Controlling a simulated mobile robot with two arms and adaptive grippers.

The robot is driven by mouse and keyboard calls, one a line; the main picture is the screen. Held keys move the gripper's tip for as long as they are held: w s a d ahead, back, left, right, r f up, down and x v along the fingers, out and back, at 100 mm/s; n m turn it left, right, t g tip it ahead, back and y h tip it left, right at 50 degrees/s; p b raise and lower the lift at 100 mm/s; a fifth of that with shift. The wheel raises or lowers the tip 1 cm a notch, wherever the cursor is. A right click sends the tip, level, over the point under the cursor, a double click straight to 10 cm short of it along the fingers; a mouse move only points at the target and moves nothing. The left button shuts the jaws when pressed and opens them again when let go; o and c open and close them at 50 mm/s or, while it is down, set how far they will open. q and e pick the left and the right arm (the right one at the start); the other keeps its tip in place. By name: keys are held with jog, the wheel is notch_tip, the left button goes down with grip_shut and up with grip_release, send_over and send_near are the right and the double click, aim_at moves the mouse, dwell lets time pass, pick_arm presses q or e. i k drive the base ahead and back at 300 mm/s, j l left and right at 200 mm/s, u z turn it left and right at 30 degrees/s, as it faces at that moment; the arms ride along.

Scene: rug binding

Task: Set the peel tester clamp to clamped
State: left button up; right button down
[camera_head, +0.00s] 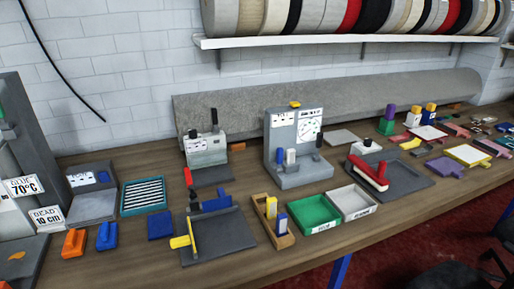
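A grey upright tester (297,148) with a round dial and a small yellow top piece stands mid-bench; it looks like the peel tester. A white block and a blue block stand at its front, with a dark knob or lever at their right. I cannot tell which part is the clamp or its setting. Another grey device (207,150) with a dial and an upright black handle stands to its left. My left gripper is not in view. A dark jointed shape (492,262) at the lower right edge may be my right gripper, away from the tester; its fingers are unclear.
In front of the tester are a green tray (314,215), a grey tray (352,202) and a wooden holder (272,222) with blocks. A dark plate (222,238) with red and yellow handles lies left. A red-handled tool (369,173) is right.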

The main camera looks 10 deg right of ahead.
aim_at(281, 151)
jog(key=i+j+z, duration=0.1)
jog(key=j, duration=0.3)
jog(key=i+j+z, duration=0.15)
jog(key=j, duration=0.25)
jog(key=j+z, duration=0.1)
jog(key=j, duration=0.3)
jog(key=i, duration=0.05)
